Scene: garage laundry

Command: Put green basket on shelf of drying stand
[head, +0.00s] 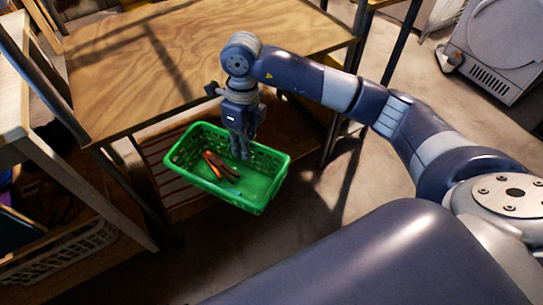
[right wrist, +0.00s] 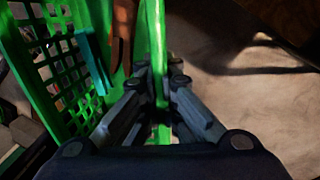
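The green basket (head: 257,186) is a perforated plastic basket, tilted, in front of the wooden top's near edge in the head view. Brown and orange items (head: 218,168) lie in it. My right gripper (head: 240,155) points down at its far right wall. In the right wrist view, the basket (right wrist: 30,55) fills the left side and the gripper's fingers (right wrist: 161,105) are closed on either side of a green wall. A wooden top (head: 180,60) on dark legs stands behind; I cannot tell whether it belongs to the drying stand. My left gripper is not in view.
A lower board with a striped cloth (head: 168,180) shows behind the basket. A white laundry basket (head: 60,255) sits under a wooden bench at the left. A grey appliance (head: 495,45) stands at the back right. Concrete floor (head: 350,200) is open to the right.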

